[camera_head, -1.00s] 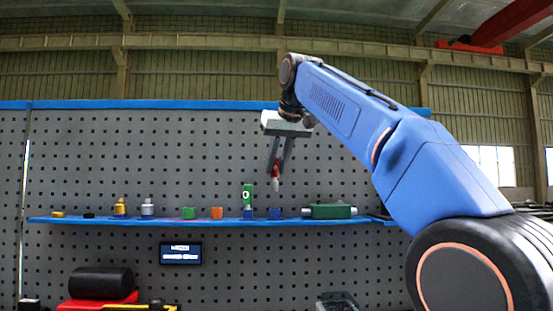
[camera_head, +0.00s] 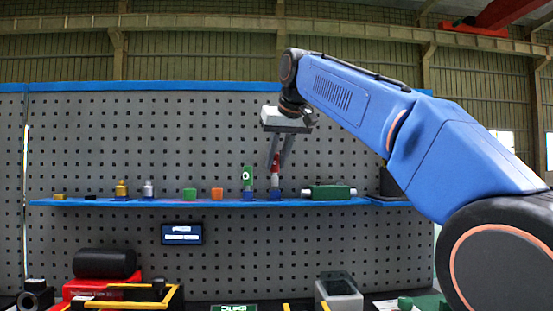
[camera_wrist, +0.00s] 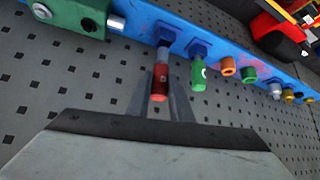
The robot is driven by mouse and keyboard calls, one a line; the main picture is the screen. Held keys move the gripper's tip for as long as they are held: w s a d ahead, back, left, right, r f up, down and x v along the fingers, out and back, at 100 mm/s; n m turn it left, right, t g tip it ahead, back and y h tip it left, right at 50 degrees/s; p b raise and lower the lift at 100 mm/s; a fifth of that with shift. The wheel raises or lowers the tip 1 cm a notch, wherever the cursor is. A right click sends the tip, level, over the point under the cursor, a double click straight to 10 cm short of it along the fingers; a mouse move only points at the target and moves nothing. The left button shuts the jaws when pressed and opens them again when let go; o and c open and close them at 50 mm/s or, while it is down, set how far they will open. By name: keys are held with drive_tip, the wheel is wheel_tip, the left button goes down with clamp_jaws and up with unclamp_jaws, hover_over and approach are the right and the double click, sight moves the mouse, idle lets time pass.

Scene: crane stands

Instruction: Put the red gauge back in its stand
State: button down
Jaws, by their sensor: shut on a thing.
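The red gauge (camera_head: 276,169) is upright, with a red upper part and a pale lower part. My gripper (camera_head: 275,160) is shut on its red upper part from above. Its pale lower end meets the top of a blue stand (camera_head: 275,194) on the shelf; I cannot tell how deep it sits. In the wrist view the red gauge (camera_wrist: 160,88) is between my fingers, in line with the blue stand (camera_wrist: 165,32). The green gauge (camera_head: 247,175) stands in its own blue stand (camera_head: 247,195) just to the left.
The blue shelf (camera_head: 120,203) runs along a grey pegboard. A green cylinder block (camera_head: 330,192) lies right of the stand. Orange (camera_head: 217,192) and green (camera_head: 190,193) pieces, and silver (camera_head: 148,188) and yellow (camera_head: 121,188) weights, stand to the left. A small screen (camera_head: 182,234) hangs below.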

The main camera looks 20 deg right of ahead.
sight(276, 170)
drive_tip(key=shift+f, duration=0.2)
drive_tip(key=shift+f, duration=1.45)
drive_tip(key=c, duration=1.5)
unclamp_jaws()
drive_tip(key=shift+s+r, duration=0.1)
drive_tip(key=shift+v, duration=2.35)
drive_tip(key=shift+v, duration=8.7)
drive_tip(key=shift+s, duration=0.1)
